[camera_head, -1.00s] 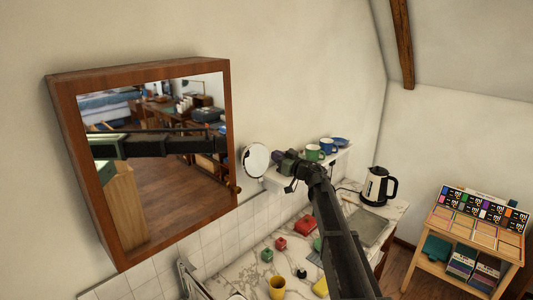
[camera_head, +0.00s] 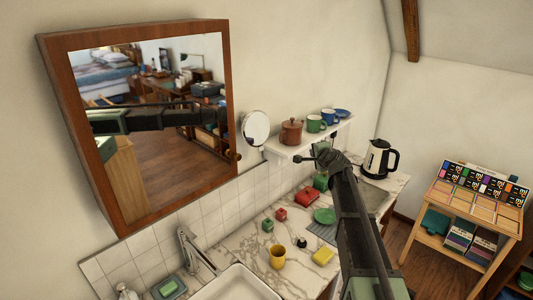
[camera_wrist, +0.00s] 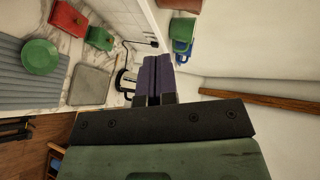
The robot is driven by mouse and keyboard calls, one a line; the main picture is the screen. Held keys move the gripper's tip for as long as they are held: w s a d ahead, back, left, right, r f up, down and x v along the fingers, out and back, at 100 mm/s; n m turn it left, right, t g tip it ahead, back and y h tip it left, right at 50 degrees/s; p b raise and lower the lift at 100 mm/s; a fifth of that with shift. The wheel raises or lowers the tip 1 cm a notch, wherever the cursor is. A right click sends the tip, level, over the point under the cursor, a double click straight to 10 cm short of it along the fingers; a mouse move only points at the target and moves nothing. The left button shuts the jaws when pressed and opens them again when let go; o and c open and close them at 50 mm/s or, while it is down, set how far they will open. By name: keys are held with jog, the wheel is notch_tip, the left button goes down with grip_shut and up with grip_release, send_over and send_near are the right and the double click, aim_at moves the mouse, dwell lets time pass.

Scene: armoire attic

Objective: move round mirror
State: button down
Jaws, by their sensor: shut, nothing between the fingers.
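The round mirror (camera_head: 255,127) is a small pale disc with a thin rim, mounted against the wall just right of the large framed mirror. It is upright and unobstructed in the head view, and it does not show in the wrist view. My gripper is shut and empty; its purple fingers (camera_wrist: 158,66) press together in the wrist view. In the head view my wrist is right of the round mirror, apart from it, in front of the shelf; the fingers are largely hidden there.
A wood-framed mirror cabinet (camera_head: 222,110) hangs left. A white shelf (camera_head: 284,151) holds a brown pot (camera_head: 291,132) and mugs. Below, the marble counter (camera_head: 243,241) carries a yellow cup (camera_head: 277,257), a red box (camera_head: 307,197), a green plate (camera_head: 325,216) and a kettle (camera_head: 379,159).

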jog(key=s+a+r+n+g+y, duration=0.25)
jog(key=s+a+n+y, duration=0.25)
jog(key=a+y, duration=0.35)
jog(key=b, duration=0.3)
send_near(262, 150)
jog(key=shift+g+h, duration=0.25)
jog(key=x, duration=0.5)
jog(key=r+x, duration=0.1)
jog(key=x, duration=0.1)
jog(key=shift+w+a+f, duration=0.15)
jog(key=shift+w+a, duration=0.05)
jog(key=shift+a, duration=0.15)
